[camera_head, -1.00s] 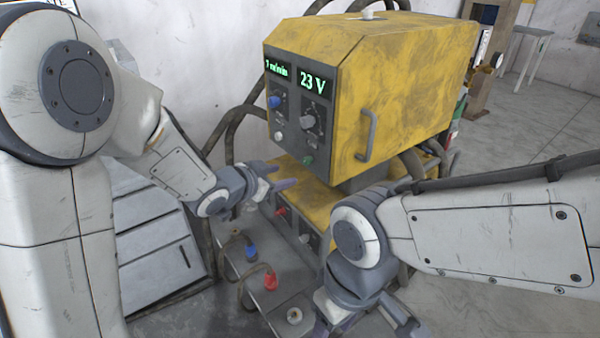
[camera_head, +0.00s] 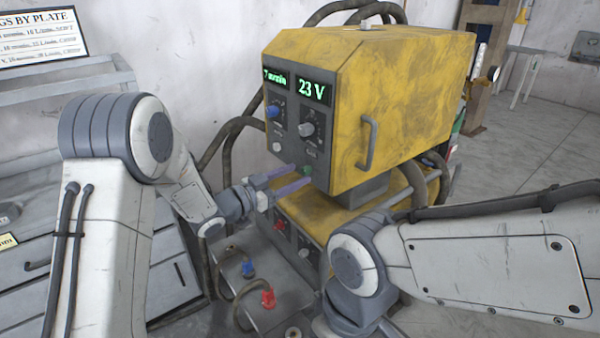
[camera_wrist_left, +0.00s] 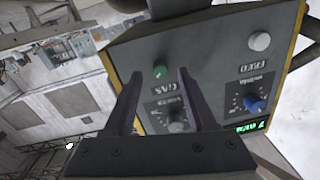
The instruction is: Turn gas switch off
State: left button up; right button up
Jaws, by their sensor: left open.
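The green gas switch (camera_head: 306,171) is a small knob low on the front panel of the yellow welding machine (camera_head: 405,100). In the left wrist view, the green knob (camera_wrist_left: 159,72) has the label GAS beside it, seen upside down. My left gripper (camera_head: 299,177) is open in front of the panel, its two fingers reaching toward the switch. In the wrist view the knob shows between the fingertips; I cannot tell whether they touch it. Whether the switch is on or off cannot be read. My right gripper's wrist is at the bottom edge, its fingers mostly cut off.
A blue knob (camera_head: 273,112), a grey knob (camera_head: 306,129) and a white button (camera_head: 277,147) share the panel. The displays above are lit, one reading 23 V. A handle (camera_head: 369,143) sticks out at the side.

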aim_at(307, 170)
pick_arm(q)
jog(key=shift+x, duration=1.2)
grip_shut()
